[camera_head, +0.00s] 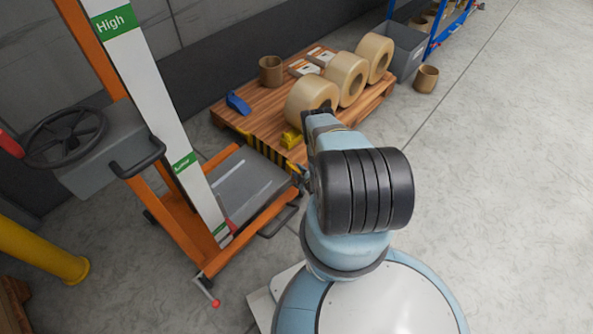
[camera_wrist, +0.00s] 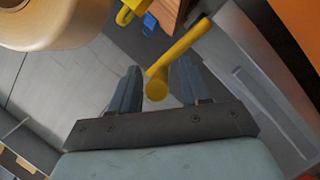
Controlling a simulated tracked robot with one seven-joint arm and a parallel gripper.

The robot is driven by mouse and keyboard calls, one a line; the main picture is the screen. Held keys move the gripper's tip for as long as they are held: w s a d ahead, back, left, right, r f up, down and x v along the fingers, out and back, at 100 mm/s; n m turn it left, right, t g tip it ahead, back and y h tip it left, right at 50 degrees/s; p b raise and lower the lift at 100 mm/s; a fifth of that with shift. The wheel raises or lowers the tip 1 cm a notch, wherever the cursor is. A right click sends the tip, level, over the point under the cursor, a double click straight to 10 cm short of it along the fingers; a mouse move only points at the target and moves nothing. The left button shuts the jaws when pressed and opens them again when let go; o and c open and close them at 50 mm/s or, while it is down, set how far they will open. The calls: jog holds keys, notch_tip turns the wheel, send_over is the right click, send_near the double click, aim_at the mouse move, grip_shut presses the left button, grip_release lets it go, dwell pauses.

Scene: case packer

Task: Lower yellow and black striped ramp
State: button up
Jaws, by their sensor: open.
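The yellow and black striped ramp (camera_head: 262,149) shows in the head view between the grey lift platform and the wooden pallet, partly hidden by my arm. It looks tilted up, though its exact angle is hard to tell. In the wrist view a yellow bar (camera_wrist: 183,43) with a round end runs between the two fingers of my gripper (camera_wrist: 157,88). The fingers are apart, one on each side of the bar, and do not visibly clamp it. Whether the bar belongs to the ramp is not clear. In the head view my gripper is mostly hidden behind my arm.
The orange lift with its grey platform (camera_head: 237,188), handwheel (camera_head: 64,137) and handles stands left of my arm. The wooden pallet (camera_head: 236,120) behind holds large tape rolls (camera_head: 346,78). A yellow post (camera_head: 40,250) is at lower left. Floor at right is clear.

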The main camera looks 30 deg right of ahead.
jog(key=shift+x, duration=0.95)
jog(key=shift+c, duration=0.4)
grip_shut()
